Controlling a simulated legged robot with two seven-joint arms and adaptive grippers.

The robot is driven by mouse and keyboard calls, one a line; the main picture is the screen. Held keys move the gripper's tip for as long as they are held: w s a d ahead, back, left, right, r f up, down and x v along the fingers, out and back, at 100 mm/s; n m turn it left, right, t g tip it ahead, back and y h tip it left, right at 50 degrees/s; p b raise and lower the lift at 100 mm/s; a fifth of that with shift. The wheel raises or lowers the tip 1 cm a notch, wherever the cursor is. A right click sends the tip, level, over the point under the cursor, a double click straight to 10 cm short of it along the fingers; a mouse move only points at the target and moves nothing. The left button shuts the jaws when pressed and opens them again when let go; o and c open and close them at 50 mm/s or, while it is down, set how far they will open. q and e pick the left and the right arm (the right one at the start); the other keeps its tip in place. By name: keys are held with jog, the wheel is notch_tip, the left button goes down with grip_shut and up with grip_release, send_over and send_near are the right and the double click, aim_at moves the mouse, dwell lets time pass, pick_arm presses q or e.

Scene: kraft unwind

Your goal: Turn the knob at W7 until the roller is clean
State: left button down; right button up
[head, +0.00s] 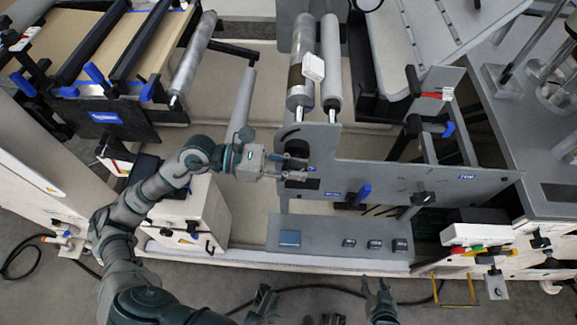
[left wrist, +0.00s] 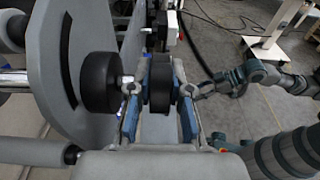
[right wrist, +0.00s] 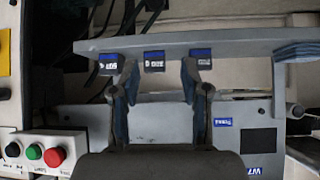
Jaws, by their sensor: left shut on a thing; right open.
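My left gripper (head: 290,166) is shut on a black round knob (left wrist: 158,84) in front of the grey side plate (head: 385,182). The left wrist view shows its blue-lined fingers on both sides of the knob. A second black disc (left wrist: 98,82) sits beside it, close to the plate. The metal roller (head: 303,45) lies above the plate in the head view and bears a brown patch (head: 295,76). A W7 label (right wrist: 249,170) shows in the right wrist view. My right gripper (right wrist: 159,82) is open and empty, facing the front ledge.
A white block (head: 313,67) sits against the roller, with a second grey roller (head: 331,65) beside it. The front ledge (head: 320,253) carries a blue pad (head: 290,238) and small dark blocks. A button box (right wrist: 45,152) stands near my right gripper.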

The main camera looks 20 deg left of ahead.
pick_arm(q)
jog(key=shift+y+p, duration=0.7)
jog(key=shift+p, duration=0.2)
pick_arm(e)
jog(key=s+d+f+g+h, duration=0.1)
jog(key=s+d+f+g, duration=0.1)
jog(key=s+g, duration=0.2)
jog(key=s, duration=0.3)
jog(key=shift+s+d+f+g, duration=0.25)
jog(key=shift+d+g, duration=0.05)
pick_arm(q)
jog(key=c, duration=1.1)
grip_release()
jog(key=shift+w+d, duration=0.1)
jog(key=shift+d, duration=0.05)
jog(key=shift+w+d, duration=0.1)
jog(key=shift+d, duration=0.05)
pick_arm(e)
jog(key=shift+w+d, duration=0.1)
jog(key=shift+w, duration=0.05)
pick_arm(q)
jog(key=shift+v, duration=6)
jog(key=shift+w, duration=0.1)
